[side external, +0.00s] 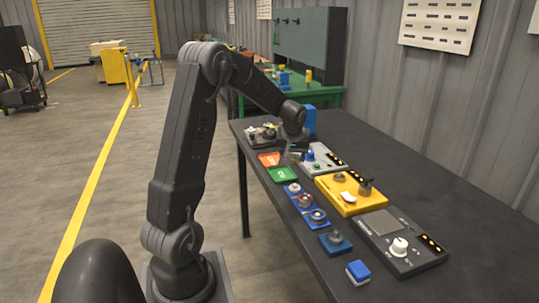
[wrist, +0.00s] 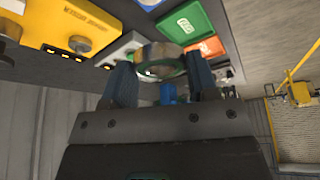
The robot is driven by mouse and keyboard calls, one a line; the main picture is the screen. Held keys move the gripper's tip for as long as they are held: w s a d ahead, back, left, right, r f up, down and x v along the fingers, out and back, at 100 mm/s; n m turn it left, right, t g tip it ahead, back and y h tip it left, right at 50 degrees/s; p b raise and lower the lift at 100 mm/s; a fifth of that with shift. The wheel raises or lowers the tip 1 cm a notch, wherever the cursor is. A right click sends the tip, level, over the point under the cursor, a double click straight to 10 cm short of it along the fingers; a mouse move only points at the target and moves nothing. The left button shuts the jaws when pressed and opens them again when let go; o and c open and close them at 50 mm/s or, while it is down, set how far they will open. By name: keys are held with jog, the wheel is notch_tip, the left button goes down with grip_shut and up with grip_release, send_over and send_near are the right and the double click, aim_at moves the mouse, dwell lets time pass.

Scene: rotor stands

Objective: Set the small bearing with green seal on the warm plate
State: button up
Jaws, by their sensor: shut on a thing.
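My gripper (wrist: 160,72) is shut on the small bearing with green seal (wrist: 148,70), a metal ring with a green edge seen between the two fingers in the wrist view. In the side view my gripper (side external: 291,156) is above the far part of the table, near the green and orange trays. The bearing is too small to make out there. A grey unit with a flat dark square plate and a white knob, which looks like the warm plate (side external: 380,222), lies at the near right of the table, well apart from my gripper.
The green tray (side external: 283,174) and orange tray (side external: 268,159) lie by the table's left edge. A blue holder (side external: 311,209) carries ring-shaped parts. A yellow unit (side external: 350,205) and a grey button box (side external: 332,167) stand between my gripper and the plate unit. The table's right side is clear.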

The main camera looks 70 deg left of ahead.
jog(key=w+d+m+t+h, duration=0.1)
jog(key=w+d+m, duration=0.4)
jog(key=w+d, duration=0.7)
jog(key=m+t+h, duration=0.1)
jog(key=m+h, duration=0.1)
jog(key=m, duration=0.2)
send_over(383, 221)
jog(key=shift+s+d+f, duration=0.1)
jog(key=shift+s+f, duration=0.15)
jog(key=shift+f, duration=0.9)
jog(key=shift+s+d+f, duration=0.1)
jog(key=shift+s+f, duration=0.1)
jog(key=shift+f, duration=0.9)
jog(key=shift+f, duration=0.45)
jog(key=shift+f, duration=0.55)
jog(key=shift+f, duration=1.4)
jog(key=o, duration=1.4)
